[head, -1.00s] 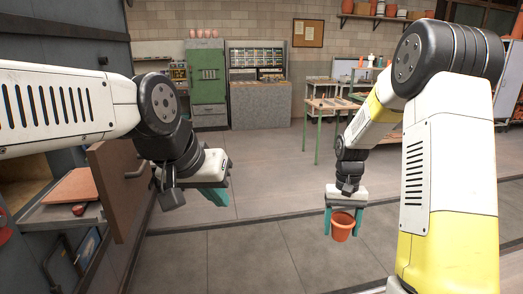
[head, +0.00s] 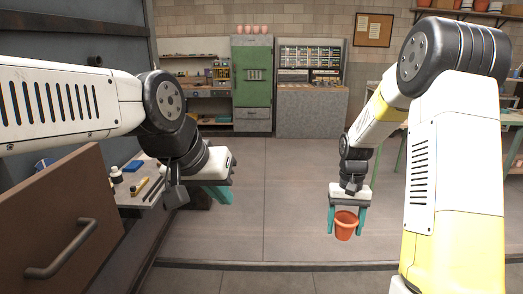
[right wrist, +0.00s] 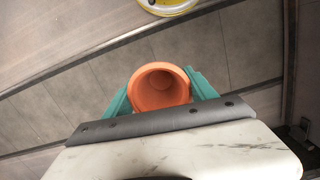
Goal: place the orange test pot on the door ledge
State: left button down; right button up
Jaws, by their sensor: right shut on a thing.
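The orange test pot (head: 345,226) hangs upright, clear of the floor, between the teal fingers of my right gripper (head: 346,219). In the right wrist view the pot (right wrist: 160,87) shows its open, empty mouth, with a finger at each side. My left gripper (head: 218,194) is empty at the left of the head view. Its fingers overlap there, so their gap is hidden. A brown door panel (head: 45,222) with a grey bar handle is at the lower left. I cannot make out for certain which surface is the door ledge.
A green cabinet (head: 252,80) and a grey counter (head: 312,110) stand at the back. Floor between them and me is clear. A yellow round thing (right wrist: 168,4) shows in the right wrist view.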

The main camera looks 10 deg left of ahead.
aim_at(147, 157)
jog(key=i+l+u, duration=0.1)
jog(key=i+u, duration=0.2)
jog(key=i, duration=1.45)
jog(key=i+u, duration=0.4)
jog(key=i+l+u, duration=0.1)
jog(key=i+u, duration=0.35)
jog(key=i+l+u, duration=0.4)
jog(key=i+j+u, duration=0.15)
jog(key=u, duration=0.3)
jog(key=i+u, duration=0.3)
jog(key=u, duration=0.15)
jog(key=i, duration=0.15)
